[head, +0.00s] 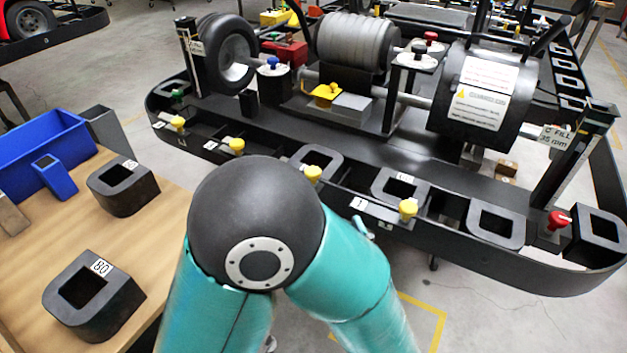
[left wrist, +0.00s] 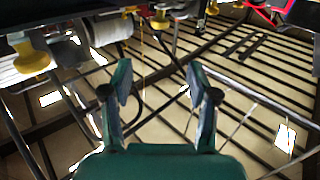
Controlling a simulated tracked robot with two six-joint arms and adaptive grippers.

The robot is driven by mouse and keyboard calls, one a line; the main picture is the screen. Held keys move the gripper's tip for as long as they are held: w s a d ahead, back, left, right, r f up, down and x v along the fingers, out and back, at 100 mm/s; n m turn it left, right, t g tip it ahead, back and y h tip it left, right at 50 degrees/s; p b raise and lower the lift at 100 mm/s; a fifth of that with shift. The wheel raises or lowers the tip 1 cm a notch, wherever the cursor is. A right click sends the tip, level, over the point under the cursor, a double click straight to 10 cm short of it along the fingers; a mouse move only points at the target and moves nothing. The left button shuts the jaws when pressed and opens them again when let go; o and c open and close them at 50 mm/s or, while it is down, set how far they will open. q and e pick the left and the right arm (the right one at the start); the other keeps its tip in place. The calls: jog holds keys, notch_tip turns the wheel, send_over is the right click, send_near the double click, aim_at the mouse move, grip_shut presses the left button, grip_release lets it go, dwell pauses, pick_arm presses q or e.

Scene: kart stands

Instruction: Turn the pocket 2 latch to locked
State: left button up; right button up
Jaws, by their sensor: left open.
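A row of yellow latch knobs runs along the near rail of the black kart frame: a far-left knob (head: 178,122), a second knob (head: 237,145), a third knob (head: 312,173) and a right knob (head: 408,209). I cannot read which one belongs to pocket 2. In the left wrist view, a large yellow knob (left wrist: 33,58) is at the left, and a smaller yellow knob (left wrist: 158,20) is at the top, beyond the fingers. My left gripper (left wrist: 158,80) is open and empty, apart from both knobs. It is not visible in the head view. My right gripper is not in view.
Black weight blocks fill some pockets, such as a block (head: 495,222). A red knob (head: 558,220) is at the right end. A wooden table (head: 150,215) at left holds a block marked 80 (head: 95,295) and a blue bin (head: 45,150). My arm hides part of the rail.

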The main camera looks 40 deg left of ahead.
aim_at(315, 176)
pick_arm(q)
jog(key=p+x, duration=0.1)
jog(key=x, duration=1.5)
jog(key=shift+w+a+p, duration=0.15)
jog(key=shift+a+p, duration=0.15)
grip_shut()
